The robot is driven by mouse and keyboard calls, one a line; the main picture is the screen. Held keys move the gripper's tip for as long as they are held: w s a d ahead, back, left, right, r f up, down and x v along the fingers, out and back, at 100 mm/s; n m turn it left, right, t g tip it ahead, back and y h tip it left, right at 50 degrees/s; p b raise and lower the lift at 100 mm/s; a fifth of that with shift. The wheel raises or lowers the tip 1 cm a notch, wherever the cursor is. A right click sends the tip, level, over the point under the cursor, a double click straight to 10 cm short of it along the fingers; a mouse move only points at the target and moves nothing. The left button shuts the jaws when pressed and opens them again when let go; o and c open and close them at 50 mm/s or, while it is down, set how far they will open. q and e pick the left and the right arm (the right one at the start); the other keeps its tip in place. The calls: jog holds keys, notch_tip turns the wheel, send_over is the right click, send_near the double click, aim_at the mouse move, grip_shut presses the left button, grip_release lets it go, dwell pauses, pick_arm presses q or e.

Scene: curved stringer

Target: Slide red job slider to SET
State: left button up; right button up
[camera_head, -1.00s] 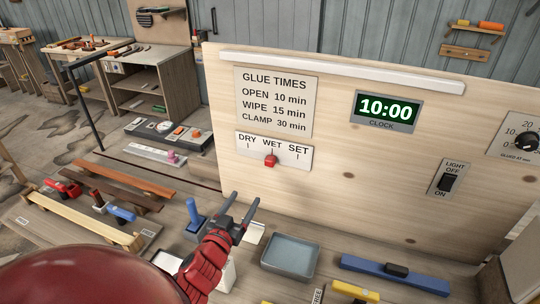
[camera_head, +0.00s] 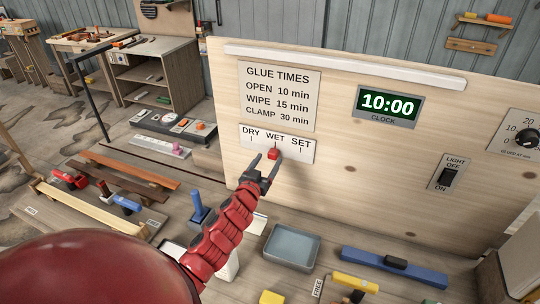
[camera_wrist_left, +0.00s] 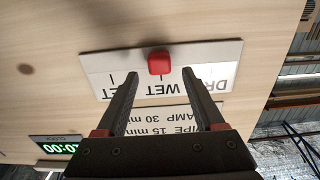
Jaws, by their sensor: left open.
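The red job slider (camera_head: 273,154) sits at WET, the middle mark of the white DRY–WET–SET plate (camera_head: 302,154) on the upright wooden panel. SET is at the plate's right end in the head view. My left gripper (camera_head: 265,163) is open just in front of and below the slider. In the left wrist view the scene is upside down, and the slider (camera_wrist_left: 159,63) shows beyond the open fingertips (camera_wrist_left: 160,80), roughly between them. I cannot see contact between fingers and slider. My right gripper is in neither view.
The panel also bears a clock (camera_head: 388,104) reading 10:00, a light switch (camera_head: 448,175) and a dial (camera_head: 526,137). On the bench below are a grey tray (camera_head: 291,246), a blue bar (camera_head: 394,268) and a blue-handled tool (camera_head: 197,207). The panel face around the plate is clear.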

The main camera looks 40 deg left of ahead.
aim_at(273, 154)
pick_arm(q)
jog(key=shift+x, duration=1.25)
grip_shut()
dwell(0.6)
